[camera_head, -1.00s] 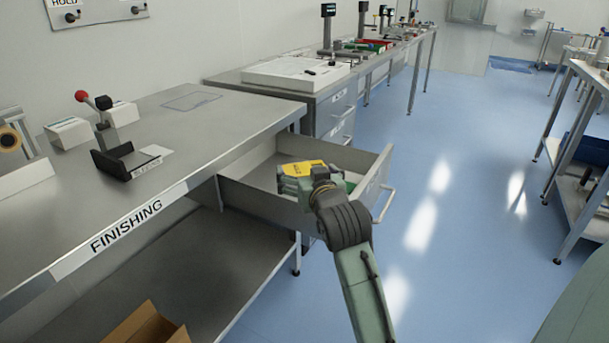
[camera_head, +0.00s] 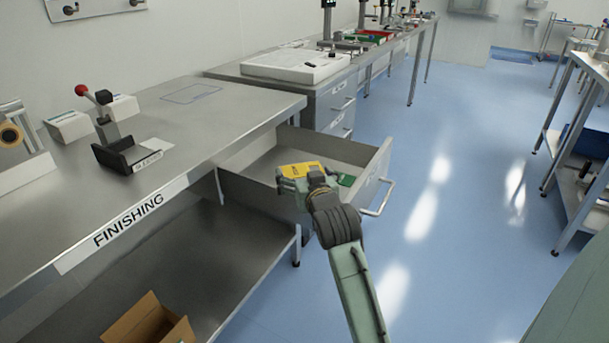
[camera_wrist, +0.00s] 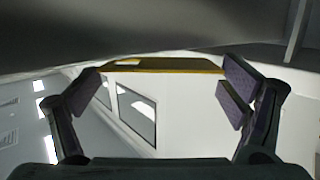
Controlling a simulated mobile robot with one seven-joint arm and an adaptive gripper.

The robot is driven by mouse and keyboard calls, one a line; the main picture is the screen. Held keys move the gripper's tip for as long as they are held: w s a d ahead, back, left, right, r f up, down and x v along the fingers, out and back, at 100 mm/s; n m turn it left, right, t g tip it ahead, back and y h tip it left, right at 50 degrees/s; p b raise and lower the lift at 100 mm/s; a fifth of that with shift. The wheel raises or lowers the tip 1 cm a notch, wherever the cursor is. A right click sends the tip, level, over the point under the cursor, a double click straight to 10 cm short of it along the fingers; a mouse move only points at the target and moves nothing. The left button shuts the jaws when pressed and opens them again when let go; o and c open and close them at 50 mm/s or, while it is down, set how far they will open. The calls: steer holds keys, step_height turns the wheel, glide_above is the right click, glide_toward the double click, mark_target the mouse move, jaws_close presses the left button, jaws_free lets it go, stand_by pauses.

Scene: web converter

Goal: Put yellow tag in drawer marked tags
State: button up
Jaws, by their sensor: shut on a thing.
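The yellow tag (camera_head: 301,169) is held at the end of my gripper (camera_head: 296,178), over the open drawer (camera_head: 262,192) under the FINISHING bench. In the wrist view the tag (camera_wrist: 165,65) appears edge-on as a thin yellow strip with a pale opening, spanning between the finger pads of my gripper (camera_wrist: 165,90). I cannot tell how high the tag is above the drawer floor.
The FINISHING bench (camera_head: 215,135) holds a red-knobbed press (camera_head: 106,135) and small boxes at left. An open cardboard box (camera_head: 150,325) is on the lower shelf. A bench with closed drawers (camera_head: 335,112) stands beyond. Clear blue floor lies to the right.

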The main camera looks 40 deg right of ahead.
steer(key=shift+f+b, duration=0.3)
steer(key=shift+f, duration=0.25)
steer(key=o, duration=0.4)
steer(key=shift+o, duration=0.9)
steer(key=shift+a+f, duration=0.1)
steer(key=shift+f, duration=0.1)
steer(key=shift+r+p, duration=0.5)
steer(key=shift+s+a+r, duration=0.1)
steer(key=shift+s, duration=0.1)
steer(key=b+v, duration=0.2)
steer(key=v, duration=0.9)
steer(key=shift+s+r, duration=0.25)
steer(key=shift+r, duration=0.2)
